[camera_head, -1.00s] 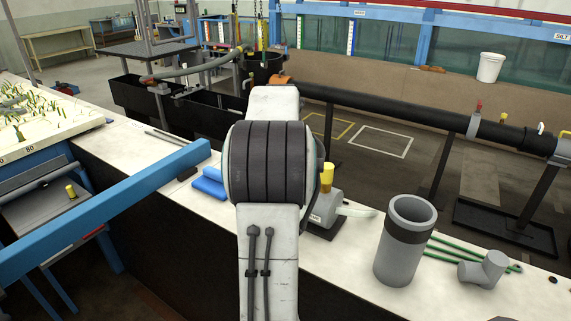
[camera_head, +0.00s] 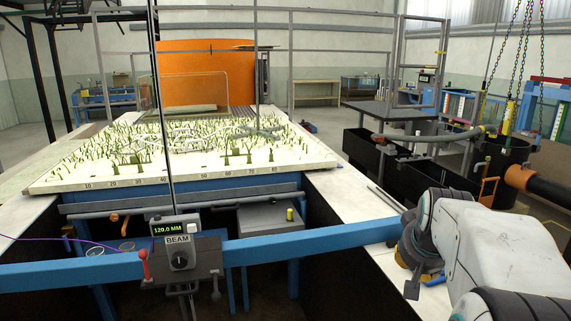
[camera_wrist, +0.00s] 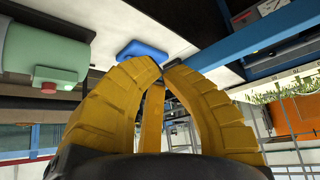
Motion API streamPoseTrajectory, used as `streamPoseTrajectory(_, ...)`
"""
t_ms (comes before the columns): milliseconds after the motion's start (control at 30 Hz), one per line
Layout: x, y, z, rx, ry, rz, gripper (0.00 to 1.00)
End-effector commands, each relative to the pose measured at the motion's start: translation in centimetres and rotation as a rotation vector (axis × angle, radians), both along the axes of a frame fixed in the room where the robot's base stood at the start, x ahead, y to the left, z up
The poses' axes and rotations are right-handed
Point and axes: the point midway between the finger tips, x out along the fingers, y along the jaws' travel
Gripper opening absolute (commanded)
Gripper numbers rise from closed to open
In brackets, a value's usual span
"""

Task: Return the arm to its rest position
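My arm (camera_head: 490,245) fills the lower right of the head view. Its white links fold over the pale bench top near the right end of the blue beam. In the wrist view, my gripper (camera_wrist: 163,70) has yellow ribbed fingers that curve together with their tips meeting. Nothing shows between them. In the head view the fingers are mostly hidden behind my arm, with only a bit of yellow showing low at its left side. A blue block (camera_wrist: 143,50) lies beyond the fingertips in the wrist view, apart from them as far as I can tell.
A blue beam (camera_head: 310,242) crosses the gap before a planted bed (camera_head: 200,150). A control box (camera_head: 180,255) reading 120.0 MM sits on it. Black tanks (camera_head: 440,180) and an orange-ended pipe (camera_head: 540,185) stand right. A green cylinder (camera_wrist: 45,60) with a red button is close left in the wrist view.

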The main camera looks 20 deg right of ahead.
Motion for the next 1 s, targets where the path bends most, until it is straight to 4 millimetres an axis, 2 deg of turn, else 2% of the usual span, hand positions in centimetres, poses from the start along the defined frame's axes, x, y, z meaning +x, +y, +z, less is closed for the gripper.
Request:
streamPoseTrajectory(33, -0.5, 3.8, -0.4, 0.013, 0.018, 0.073, 0.0)
streamPoseTrajectory(100, -1.8, 8.1, -1.2, 0.032, 0.051, 0.159, 0.0)
streamPoseTrajectory(200, -4.3, 13.5, -2.6, 0.054, 0.101, 0.279, 0.0)
streamPoseTrajectory(300, -7.3, 17.7, -4.1, 0.07, 0.147, 0.388, 0.0)
streamPoseTrajectory(400, -10.1, 20.4, -5.6, 0.079, 0.188, 0.474, 0.0)
streamPoseTrajectory(500, -12.3, 22.2, -6.7, 0.084, 0.22, 0.539, 0.0)
streamPoseTrajectory(633, -14.2, 23.3, -7.7, 0.087, 0.248, 0.592, 0.0)
streamPoseTrajectory(800, -15.1, 23.8, -8.2, 0.088, 0.262, 0.617, 0.0)
streamPoseTrajectory(1000, -15.1, 23.8, -8.3, 0.088, 0.262, 0.617, 0.0)
